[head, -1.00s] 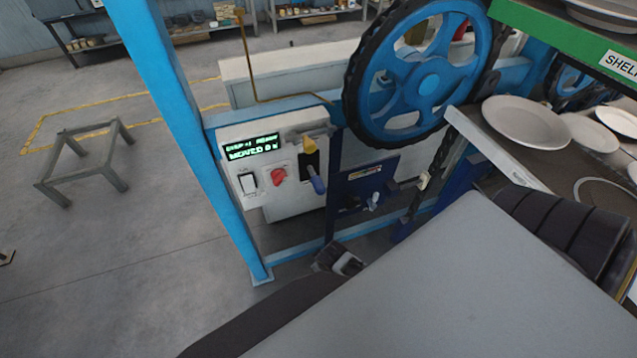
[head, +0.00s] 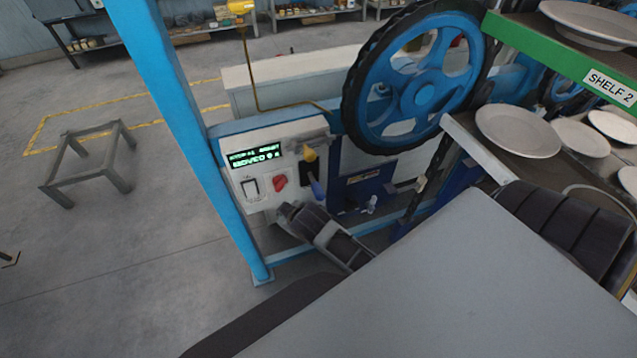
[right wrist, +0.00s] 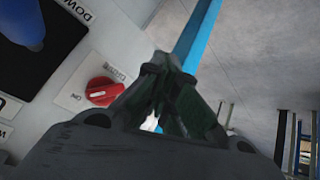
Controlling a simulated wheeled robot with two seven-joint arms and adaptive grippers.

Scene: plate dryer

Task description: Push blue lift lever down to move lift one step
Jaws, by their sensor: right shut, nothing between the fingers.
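The white control panel (head: 262,198) hangs on the blue frame in the head view. Its blue lift lever (head: 317,187) points down and out from a dark slot below a yellow part. The blue lever end also shows at the upper left of the right wrist view (right wrist: 28,24). My right gripper (head: 288,210) is just below the panel, lower and left of the lever. In the right wrist view my right gripper (right wrist: 168,68) is shut and empty, beside the red knob (right wrist: 105,91) and apart from the lever. My left gripper is not in view.
A green-lit display (head: 255,157) and a white switch (head: 250,186) are on the panel. A large blue wheel (head: 421,97) stands behind right. Shelves with plates (head: 518,131) are at the right. A blue post (head: 185,130) stands left of the panel.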

